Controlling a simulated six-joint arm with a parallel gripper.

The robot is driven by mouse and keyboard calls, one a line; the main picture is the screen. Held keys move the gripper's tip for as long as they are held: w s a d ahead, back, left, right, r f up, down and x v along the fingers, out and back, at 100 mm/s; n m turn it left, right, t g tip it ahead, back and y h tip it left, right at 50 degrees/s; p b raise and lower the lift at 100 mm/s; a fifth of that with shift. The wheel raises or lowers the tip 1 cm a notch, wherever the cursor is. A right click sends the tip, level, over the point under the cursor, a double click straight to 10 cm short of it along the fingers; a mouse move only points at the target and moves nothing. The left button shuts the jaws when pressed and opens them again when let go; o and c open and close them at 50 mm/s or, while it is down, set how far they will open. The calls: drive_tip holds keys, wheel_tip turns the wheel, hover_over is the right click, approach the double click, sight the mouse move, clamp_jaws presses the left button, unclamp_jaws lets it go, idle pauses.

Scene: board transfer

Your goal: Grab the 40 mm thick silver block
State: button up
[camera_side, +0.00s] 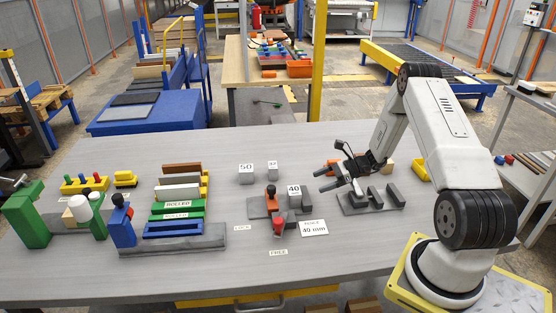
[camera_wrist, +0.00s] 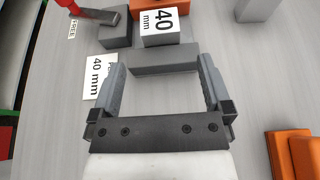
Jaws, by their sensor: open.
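The silver block marked 40 (camera_side: 294,190) stands at the middle of the table, against a grey clamp fixture (camera_side: 280,227) with a red handle. In the wrist view the 40 block (camera_wrist: 160,41) is at the top, beyond my fingertips, with its label facing up. My gripper (camera_side: 328,178) is open and empty, above the table and to the right of the block in the side view. In the wrist view my gripper (camera_wrist: 160,68) has its fingers wide apart, with a grey bar (camera_wrist: 165,62) visible between the tips. Neither finger appears to touch the 40 block.
A silver block marked 50 (camera_side: 246,174) and a smaller block (camera_side: 272,165) stand behind. A white card reading 40 mm (camera_side: 313,228) lies in front. Green, blue and yellow fixtures fill the left.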

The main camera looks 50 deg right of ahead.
sight(298, 189)
drive_tip(key=shift+x, duration=1.35)
drive_tip(key=shift+x, duration=2.6)
drive_tip(key=shift+r, duration=0.1)
clamp_jaws()
